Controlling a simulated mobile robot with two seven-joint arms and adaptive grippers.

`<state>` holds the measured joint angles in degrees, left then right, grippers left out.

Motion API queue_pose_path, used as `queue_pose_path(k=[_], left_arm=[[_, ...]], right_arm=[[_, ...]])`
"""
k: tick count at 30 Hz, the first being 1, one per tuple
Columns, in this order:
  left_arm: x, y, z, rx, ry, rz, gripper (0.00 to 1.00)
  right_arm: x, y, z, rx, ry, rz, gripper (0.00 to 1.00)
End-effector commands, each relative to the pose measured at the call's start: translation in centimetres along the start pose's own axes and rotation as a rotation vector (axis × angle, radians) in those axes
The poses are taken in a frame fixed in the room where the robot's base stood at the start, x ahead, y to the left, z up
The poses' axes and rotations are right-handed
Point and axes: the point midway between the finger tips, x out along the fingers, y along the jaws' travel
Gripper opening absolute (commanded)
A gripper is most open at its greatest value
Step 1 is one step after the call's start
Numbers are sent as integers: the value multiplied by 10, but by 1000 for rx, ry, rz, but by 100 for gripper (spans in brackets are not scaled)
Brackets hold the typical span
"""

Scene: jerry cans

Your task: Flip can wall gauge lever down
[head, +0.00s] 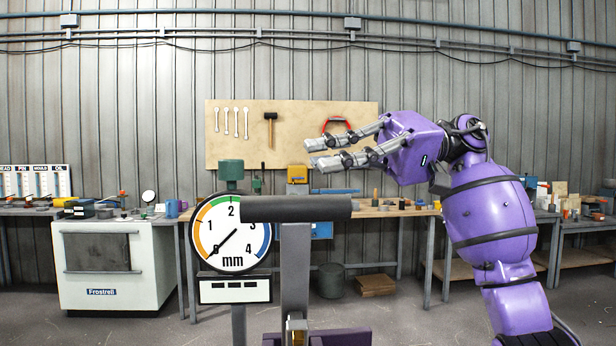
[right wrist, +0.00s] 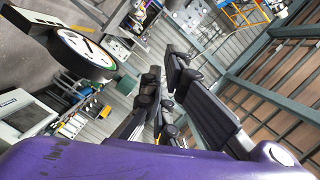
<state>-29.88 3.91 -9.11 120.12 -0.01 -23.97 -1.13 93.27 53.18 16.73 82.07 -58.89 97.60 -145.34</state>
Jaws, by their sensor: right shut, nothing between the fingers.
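The wall gauge (head: 233,234) stands at centre left in the head view. It has a round white dial marked in mm, with the needle pointing to the lower left, near 0. It also shows at upper left in the right wrist view (right wrist: 85,50). Beside it a grey upright arm (head: 295,262) carries a thick dark horizontal bar (head: 297,208); this looks like the lever, standing up. My right gripper (head: 313,153) is shut and empty, pointing left, above the bar in the picture and apart from it. Its fingers show in the right wrist view (right wrist: 162,76). My left gripper is not in view.
A workbench (head: 390,211) with small tools runs along the back wall beneath a wooden tool board (head: 290,118). A white machine (head: 112,262) stands at left. A purple part (head: 340,338) shows at the lever's foot. The air around my right gripper looks clear.

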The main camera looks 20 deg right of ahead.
Motion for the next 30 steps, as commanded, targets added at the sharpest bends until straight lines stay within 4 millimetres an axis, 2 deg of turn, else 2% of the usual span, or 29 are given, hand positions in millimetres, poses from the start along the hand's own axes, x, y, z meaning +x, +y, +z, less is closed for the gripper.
queue_pose_path(k=[1, 5, 9, 15, 30], left_arm=[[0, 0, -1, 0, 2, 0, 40], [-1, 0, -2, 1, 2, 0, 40], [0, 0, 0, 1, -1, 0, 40], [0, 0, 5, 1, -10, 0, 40], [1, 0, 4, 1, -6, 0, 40]], right_arm=[[13, 0, 0, -2, -2, -1, 0], [39, -1, 0, -2, -2, -2, 0], [42, 1, 22, -2, 1, 0, 0], [46, 0, 37, 0, 1, 0, 0], [46, -1, 41, -9, 1, 2, 0]])
